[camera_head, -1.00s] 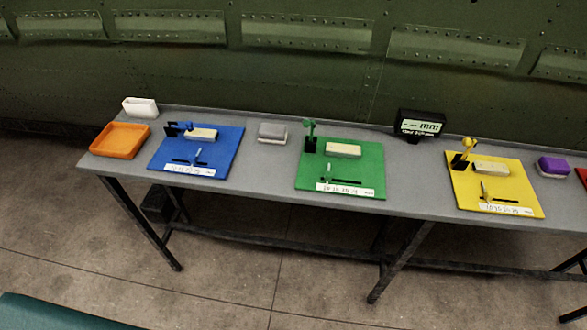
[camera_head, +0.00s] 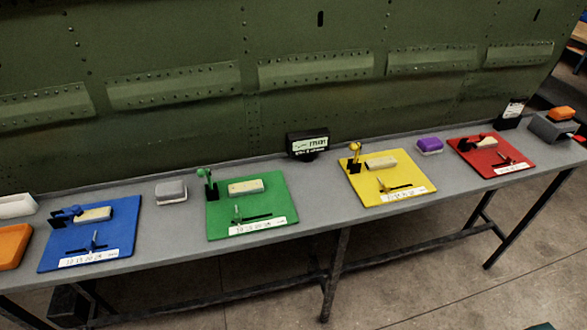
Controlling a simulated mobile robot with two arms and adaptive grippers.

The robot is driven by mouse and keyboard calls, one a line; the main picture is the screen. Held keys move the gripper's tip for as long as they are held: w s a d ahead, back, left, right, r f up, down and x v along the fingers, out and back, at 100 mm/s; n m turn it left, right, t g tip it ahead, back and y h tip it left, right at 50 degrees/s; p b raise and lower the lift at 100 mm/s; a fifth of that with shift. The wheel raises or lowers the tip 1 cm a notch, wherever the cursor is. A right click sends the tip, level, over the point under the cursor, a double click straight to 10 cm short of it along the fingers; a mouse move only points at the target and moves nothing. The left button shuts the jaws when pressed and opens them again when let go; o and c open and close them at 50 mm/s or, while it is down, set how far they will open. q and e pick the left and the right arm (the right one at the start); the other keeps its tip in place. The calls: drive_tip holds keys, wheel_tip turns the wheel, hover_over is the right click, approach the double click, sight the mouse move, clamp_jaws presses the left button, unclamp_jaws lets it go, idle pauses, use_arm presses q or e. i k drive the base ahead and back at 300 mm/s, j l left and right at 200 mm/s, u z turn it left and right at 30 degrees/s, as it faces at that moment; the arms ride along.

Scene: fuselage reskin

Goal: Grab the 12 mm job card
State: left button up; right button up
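No card that I can read as the 12 mm job card shows. A small white card (camera_head: 514,110) with dark print stands upright in a black holder (camera_head: 508,124) near the far right end of the grey bench; its print is too small to read. White scale strips lie along the front edges of the blue board (camera_head: 62,243), green board (camera_head: 220,221), yellow board (camera_head: 365,190) and red board (camera_head: 478,163). Neither of my grippers is in view.
A black mm display (camera_head: 308,143) stands at the bench's back. Between boards sit a grey block (camera_head: 171,192) and a purple block (camera_head: 430,145). An orange tray (camera_head: 12,246) is at the left, a grey box (camera_head: 552,128) at the right. The grey bench (camera_head: 318,198) has bare strips between boards.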

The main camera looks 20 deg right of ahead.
sight(515, 108)
drive_tip(key=z, duration=1.8)
drive_tip(key=i+l+u, duration=0.15)
drive_tip(key=u, duration=0.3)
drive_tip(key=i+l+u, duration=0.15)
drive_tip(key=u, duration=0.25)
drive_tip(key=i+l+u, duration=0.1)
drive_tip(key=l+u, duration=0.2)
drive_tip(key=u, duration=0.15)
